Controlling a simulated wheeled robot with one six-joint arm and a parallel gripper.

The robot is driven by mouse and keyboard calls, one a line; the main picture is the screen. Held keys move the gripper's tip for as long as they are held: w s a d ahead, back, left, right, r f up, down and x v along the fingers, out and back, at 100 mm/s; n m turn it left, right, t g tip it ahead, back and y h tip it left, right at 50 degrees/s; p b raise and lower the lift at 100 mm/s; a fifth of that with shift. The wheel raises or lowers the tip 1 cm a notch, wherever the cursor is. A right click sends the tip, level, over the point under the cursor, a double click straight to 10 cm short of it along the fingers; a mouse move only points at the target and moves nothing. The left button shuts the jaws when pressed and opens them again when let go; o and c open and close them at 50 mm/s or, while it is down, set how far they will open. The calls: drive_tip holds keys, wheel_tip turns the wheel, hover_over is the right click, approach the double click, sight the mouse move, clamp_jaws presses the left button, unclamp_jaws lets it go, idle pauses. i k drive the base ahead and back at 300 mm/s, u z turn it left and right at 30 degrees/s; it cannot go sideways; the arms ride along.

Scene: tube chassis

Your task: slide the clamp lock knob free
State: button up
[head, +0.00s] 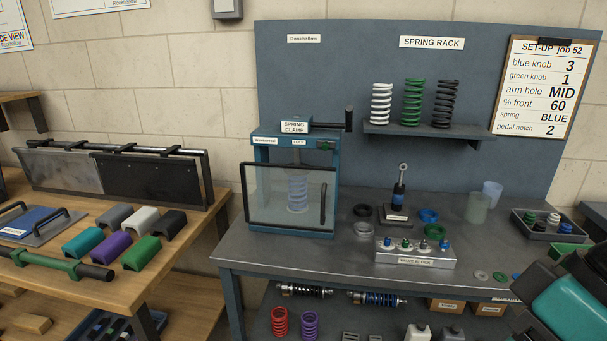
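The blue spring clamp (259,152) stands at the left of the grey metal bench, with a "SPRING CLAMP" sign on top. A small green part (325,146), which looks like the lock knob, sits at the right of its upper crossbar beside a small white label (299,142). Its exact position in any slot is too small to tell. A black crank handle (348,118) sticks out to the right above it. A clear, black-framed guard (262,196) covers the clamp's lower front, with a pale spring (298,193) behind it. My gripper's fingertips are not in view.
My arm covers the lower right corner. The spring rack shelf (430,133) holds white, green and black springs right of the clamp. A small shock absorber (398,200), rings and a metal valve block (415,253) stand on the bench. A wooden table (120,285) is at left.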

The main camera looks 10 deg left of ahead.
sight(324, 145)
drive_tip(key=z, duration=0.65)
drive_tip(key=i, duration=1.45)
drive_tip(key=u, duration=0.8)
